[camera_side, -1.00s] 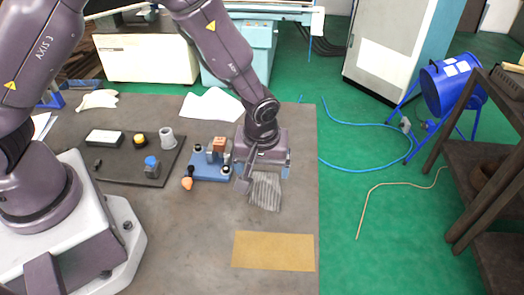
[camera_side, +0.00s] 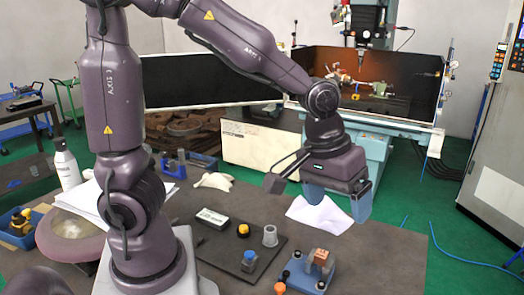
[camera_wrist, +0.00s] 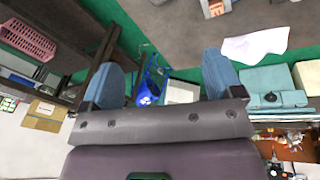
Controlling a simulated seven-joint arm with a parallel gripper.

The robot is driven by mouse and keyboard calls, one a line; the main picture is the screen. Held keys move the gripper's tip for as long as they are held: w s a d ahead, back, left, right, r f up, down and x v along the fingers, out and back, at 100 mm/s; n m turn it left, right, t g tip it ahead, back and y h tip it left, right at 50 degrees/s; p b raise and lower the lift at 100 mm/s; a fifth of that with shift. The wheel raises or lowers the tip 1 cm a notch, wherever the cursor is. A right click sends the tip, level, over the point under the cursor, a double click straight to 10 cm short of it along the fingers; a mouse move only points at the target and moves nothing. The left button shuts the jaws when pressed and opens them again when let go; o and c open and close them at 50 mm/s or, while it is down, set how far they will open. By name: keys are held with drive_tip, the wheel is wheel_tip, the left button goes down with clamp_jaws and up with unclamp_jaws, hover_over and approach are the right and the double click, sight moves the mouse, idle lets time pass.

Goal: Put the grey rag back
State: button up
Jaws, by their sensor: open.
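The grey rag does not show in either current view. My gripper (camera_side: 338,208) is raised above the back right of the workbench, with its two blue fingers spread and nothing between them. In the side view it is in front of and partly over a white cloth or paper (camera_side: 318,217) on the bench. In the wrist view the fingers of my gripper (camera_wrist: 166,75) stand wide apart with the room visible between them.
A dark mat (camera_side: 222,248) carries a whitish block, a yellow-topped piece, a grey cylinder and a blue-topped piece. A blue fixture (camera_side: 308,275) with a copper-coloured block stands at the front. A pale glove (camera_side: 213,181) lies at the back. The lower bench is cut off.

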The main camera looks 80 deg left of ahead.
drive_tip(key=s+a+r+m+t+y, duration=0.1)
drive_tip(key=s+a+r+m+t, duration=0.1)
drive_tip(key=s+a+r+m, duration=0.3)
drive_tip(key=s+r, duration=0.3)
drive_tip(key=s, duration=0.3)
drive_tip(key=shift+s+a+t, duration=0.15)
drive_tip(key=shift+s+t, duration=0.1)
drive_tip(key=shift+t, duration=0.15)
